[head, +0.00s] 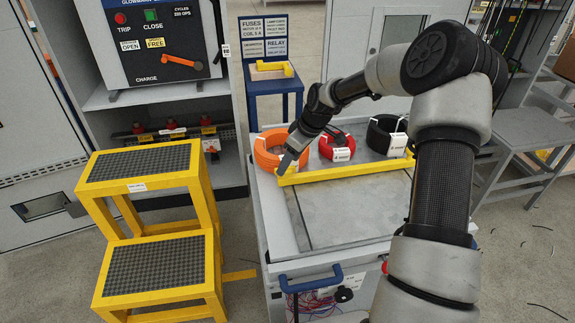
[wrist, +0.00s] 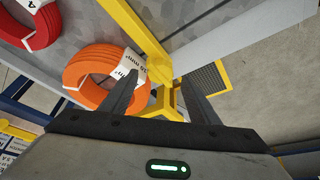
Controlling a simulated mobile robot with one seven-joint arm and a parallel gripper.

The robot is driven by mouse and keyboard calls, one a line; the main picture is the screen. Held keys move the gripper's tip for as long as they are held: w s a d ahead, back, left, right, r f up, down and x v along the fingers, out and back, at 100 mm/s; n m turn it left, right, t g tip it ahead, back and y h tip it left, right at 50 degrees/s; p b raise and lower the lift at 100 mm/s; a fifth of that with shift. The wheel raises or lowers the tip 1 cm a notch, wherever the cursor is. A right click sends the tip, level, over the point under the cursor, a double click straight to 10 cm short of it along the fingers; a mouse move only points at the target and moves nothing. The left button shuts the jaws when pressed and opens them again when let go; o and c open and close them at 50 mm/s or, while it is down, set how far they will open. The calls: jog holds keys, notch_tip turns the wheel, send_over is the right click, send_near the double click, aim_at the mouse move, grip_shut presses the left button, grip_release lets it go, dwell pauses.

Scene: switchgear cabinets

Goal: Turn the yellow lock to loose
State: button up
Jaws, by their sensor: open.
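A yellow bar (head: 345,172) runs across the top of the grey cart, with a yellow piece at its left end near my gripper (head: 287,162). I take this end piece as the yellow lock; no loose or locked marking is readable. In the wrist view, the yellow end piece (wrist: 167,97) shows between and beyond the two dark fingers of my gripper (wrist: 162,92). The bar (wrist: 137,32) runs up and left from there. My gripper is open, and the fingers look apart from the piece; contact cannot be told. My gripper partly covers the piece in the head view.
Orange (head: 268,148), red (head: 337,146) and black (head: 386,134) cable coils lie on the cart (head: 350,215) behind the bar. A yellow step stool (head: 150,215) stands left of the cart. A switchgear cabinet with an orange lever (head: 182,62) stands behind it.

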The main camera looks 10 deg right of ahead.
jog(key=p+v, duration=0.1)
jog(key=v, duration=1.3)
jog(key=shift+r, duration=0.25)
